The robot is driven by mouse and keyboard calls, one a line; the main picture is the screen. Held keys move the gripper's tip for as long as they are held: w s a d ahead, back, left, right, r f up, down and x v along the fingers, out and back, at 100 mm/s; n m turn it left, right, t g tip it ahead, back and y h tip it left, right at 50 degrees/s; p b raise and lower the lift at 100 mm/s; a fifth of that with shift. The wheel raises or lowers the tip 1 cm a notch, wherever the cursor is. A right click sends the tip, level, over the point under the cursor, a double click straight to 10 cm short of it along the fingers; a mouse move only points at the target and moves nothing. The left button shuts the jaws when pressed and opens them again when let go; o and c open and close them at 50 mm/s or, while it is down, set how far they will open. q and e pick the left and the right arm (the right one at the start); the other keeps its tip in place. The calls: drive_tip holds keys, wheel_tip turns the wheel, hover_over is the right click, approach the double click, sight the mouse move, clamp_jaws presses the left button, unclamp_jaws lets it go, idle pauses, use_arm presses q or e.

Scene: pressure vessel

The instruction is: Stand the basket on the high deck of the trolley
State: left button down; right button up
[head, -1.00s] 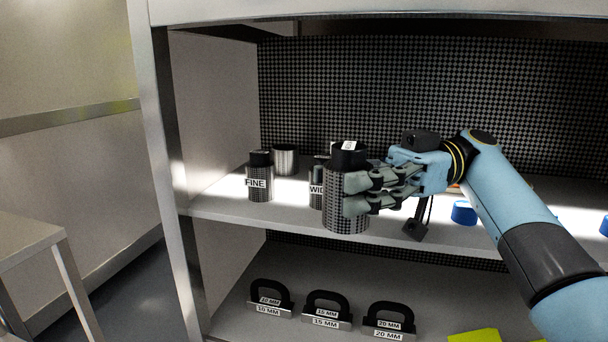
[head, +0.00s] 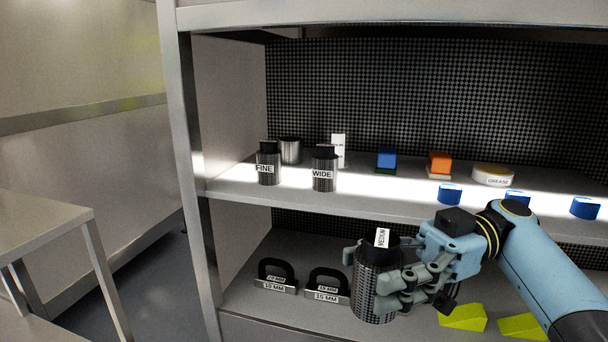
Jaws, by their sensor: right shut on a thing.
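The basket (head: 372,288) is a dark mesh cylinder with a black top and a white tag reading MEDIUM. It is upright, slightly tilted. My right gripper (head: 368,279) is shut around its side from the right, and its fingers hide part of the mesh. It is held in front of the cabinet, below the middle shelf's front edge. A grey stand with an upper deck (head: 45,218) and a lower deck (head: 35,328) is at the left edge, apart from the basket; it looks like the trolley. My left gripper is not in view.
The middle shelf (head: 300,200) holds similar mesh cylinders tagged FINE (head: 268,170) and WIDE (head: 323,174), a metal cup (head: 290,150), blue and orange blocks and a grease tin (head: 493,174). Below are handled gauges (head: 275,280) and yellow wedges (head: 462,318). Floor shows between stand and cabinet.

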drive_tip(key=s+d+f+m+t, duration=0.4)
drive_tip(key=d+f+m+t, duration=0.45)
drive_tip(key=f+t, duration=0.45)
drive_tip(key=w+d+r+m+t+h, duration=0.2)
drive_tip(key=r+m+t+h, duration=0.2)
drive_tip(key=r, duration=0.5)
drive_tip(key=w+d+r+m+t+h, duration=0.2)
drive_tip(key=w+r+m+t+h, duration=0.1)
drive_tip(key=r, duration=0.7)
drive_tip(key=shift+w+r+m+t+h, duration=0.3)
drive_tip(key=shift+m+t+h, duration=0.2)
drive_tip(key=shift+t, duration=0.6)
drive_tip(key=shift+f, duration=0.1)
